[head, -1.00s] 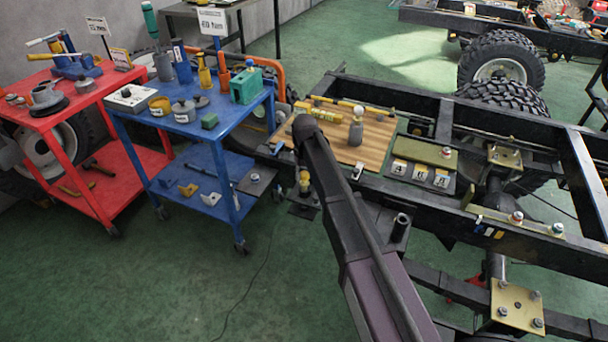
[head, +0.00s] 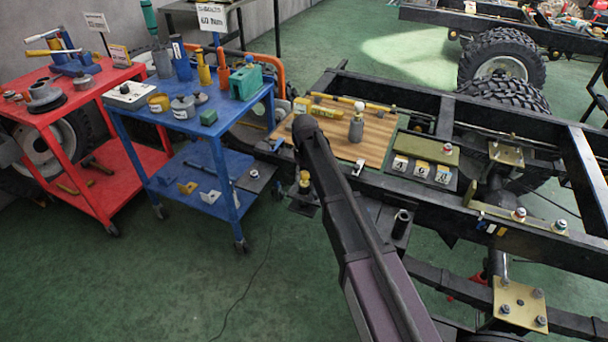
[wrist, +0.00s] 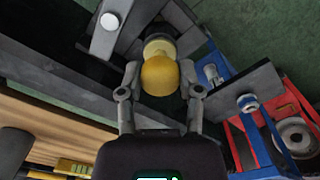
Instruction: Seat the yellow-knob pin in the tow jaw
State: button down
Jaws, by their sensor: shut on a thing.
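The yellow-knob pin (wrist: 160,76) is between the two fingertips of my gripper (wrist: 160,82) in the wrist view, and the gripper is shut on it. A pale round collar (wrist: 159,46) shows just beyond the knob. The pin's shank is hidden. In the head view the yellow knob (head: 304,178) is beside my dark arm link, which hides the gripper. Dark metal at the frame's end (head: 301,203) lies below the knob and looks like the tow jaw. I cannot tell whether the pin is in its hole.
The black chassis frame (head: 395,190) runs to the right, carrying a wooden board (head: 375,150) with a grey bottle (head: 356,128). A blue trolley (head: 150,135) and a red trolley (head: 120,165) stand left with tools. The green floor between trolley and frame is mostly clear.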

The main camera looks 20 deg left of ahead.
dwell(0.3)
jog(key=shift+c, duration=1)
grip_release()
jog(key=shift+r+p, duration=0.4)
jog(key=shift+r+p, duration=1.05)
jog(key=shift+r, duration=0.2)
notch_tip(320, 180, up, 5)
jog(key=p, duration=0.5)
jog(key=shift+f, duration=0.1)
jog(key=shift+d, duration=0.1)
